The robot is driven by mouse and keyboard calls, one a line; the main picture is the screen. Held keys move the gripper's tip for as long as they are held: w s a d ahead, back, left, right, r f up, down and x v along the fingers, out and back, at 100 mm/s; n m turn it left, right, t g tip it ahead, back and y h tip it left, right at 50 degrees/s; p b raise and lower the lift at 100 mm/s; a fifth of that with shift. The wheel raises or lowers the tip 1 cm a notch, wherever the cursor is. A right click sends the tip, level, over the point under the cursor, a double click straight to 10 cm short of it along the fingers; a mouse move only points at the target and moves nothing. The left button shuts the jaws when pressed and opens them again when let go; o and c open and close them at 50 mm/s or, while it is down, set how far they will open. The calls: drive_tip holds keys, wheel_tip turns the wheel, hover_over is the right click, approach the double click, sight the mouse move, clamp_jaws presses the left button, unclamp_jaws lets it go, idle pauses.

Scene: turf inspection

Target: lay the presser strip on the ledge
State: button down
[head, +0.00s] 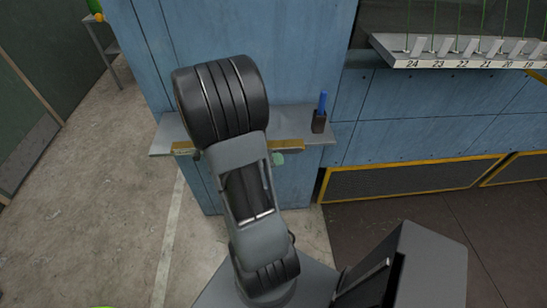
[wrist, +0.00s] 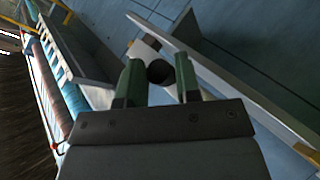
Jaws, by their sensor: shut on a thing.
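The presser strip (head: 288,144) is a thin yellow-brown bar. In the head view its two ends show on either side of my arm, along the front edge of the grey ledge (head: 165,137). My arm hides its middle. I cannot tell whether the strip touches the ledge or is just above or in front of it. My gripper is mostly hidden behind my arm in the head view. In the wrist view my gripper (wrist: 158,78) shows two dark green fingers a little apart. It is shut on the strip, though the grip itself is not clear there.
A dark holder with a blue item (head: 320,115) stands at the ledge's right end. A numbered rack (head: 465,52) is on the upper right. A yellow-framed dark panel (head: 410,180) is low on the blue wall. The concrete floor on the left is open.

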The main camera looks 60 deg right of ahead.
sight(272, 147)
drive_tip(key=w+d, duration=0.1)
drive_tip(key=d, duration=0.1)
drive_tip(key=w+d+p, duration=0.1)
drive_tip(key=w+d, duration=0.1)
drive_tip(key=shift+d+r, duration=0.1)
drive_tip(key=shift+w+d+f, duration=0.15)
drive_tip(key=shift+d+f, duration=0.05)
drive_tip(key=shift+f, duration=0.05)
drive_tip(key=shift+f+b, duration=0.65)
drive_tip(key=shift+f, duration=0.6)
drive_tip(key=shift+w+d+f+p, duration=0.15)
drive_tip(key=shift+f+p, duration=0.15)
drive_tip(key=shift+p, duration=0.3)
idle(0.9)
drive_tip(key=c, duration=0.8)
unclamp_jaws()
drive_tip(key=shift+o, duration=0.2)
drive_tip(key=v, duration=1.4)
